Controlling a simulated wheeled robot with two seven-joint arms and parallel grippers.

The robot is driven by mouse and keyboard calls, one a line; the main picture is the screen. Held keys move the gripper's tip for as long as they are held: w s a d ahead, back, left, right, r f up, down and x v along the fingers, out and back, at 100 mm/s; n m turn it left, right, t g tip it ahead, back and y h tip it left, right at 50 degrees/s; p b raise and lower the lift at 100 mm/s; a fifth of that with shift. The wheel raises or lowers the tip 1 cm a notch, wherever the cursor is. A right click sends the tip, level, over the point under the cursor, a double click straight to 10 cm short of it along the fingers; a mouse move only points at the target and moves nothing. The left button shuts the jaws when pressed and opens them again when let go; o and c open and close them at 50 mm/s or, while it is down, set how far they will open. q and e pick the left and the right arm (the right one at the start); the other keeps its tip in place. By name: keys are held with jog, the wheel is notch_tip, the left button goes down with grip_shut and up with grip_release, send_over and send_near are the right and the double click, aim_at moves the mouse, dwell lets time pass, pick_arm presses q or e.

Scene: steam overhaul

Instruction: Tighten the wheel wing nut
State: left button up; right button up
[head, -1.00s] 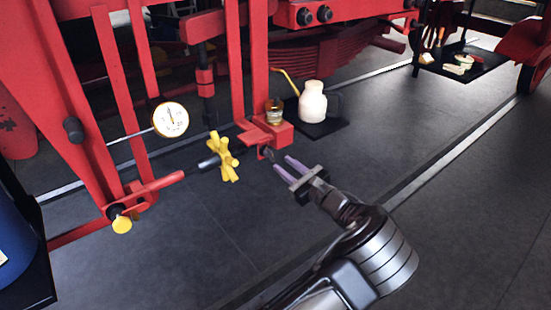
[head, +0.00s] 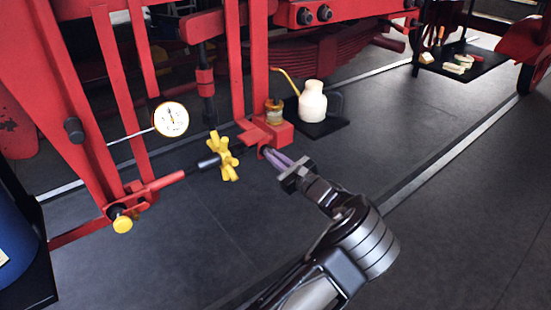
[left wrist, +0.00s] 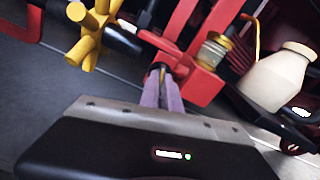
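A yellow spoked handwheel (head: 223,156) sits on a dark rod in line with the red bar at left. It also shows at upper left in the left wrist view (left wrist: 95,30). To its right is a red bracket block (head: 275,135). My left gripper (head: 268,152) has its purple fingers at the near face of this block. My right gripper is not in view.
A round white gauge (head: 171,119) stands at left. A small jar (head: 274,111) sits on the block, and a white oil can (head: 312,101) with a yellow spout stands on a black mat behind. The floor at right is clear.

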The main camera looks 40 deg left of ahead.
pick_arm(q)
grip_shut()
jog(key=m+p, duration=0.2)
jog(key=m, duration=0.1)
dwell(0.4)
jog(key=o, duration=0.6)
grip_release()
jog(key=v, duration=0.7)
jog(key=shift+d, duration=0.4)
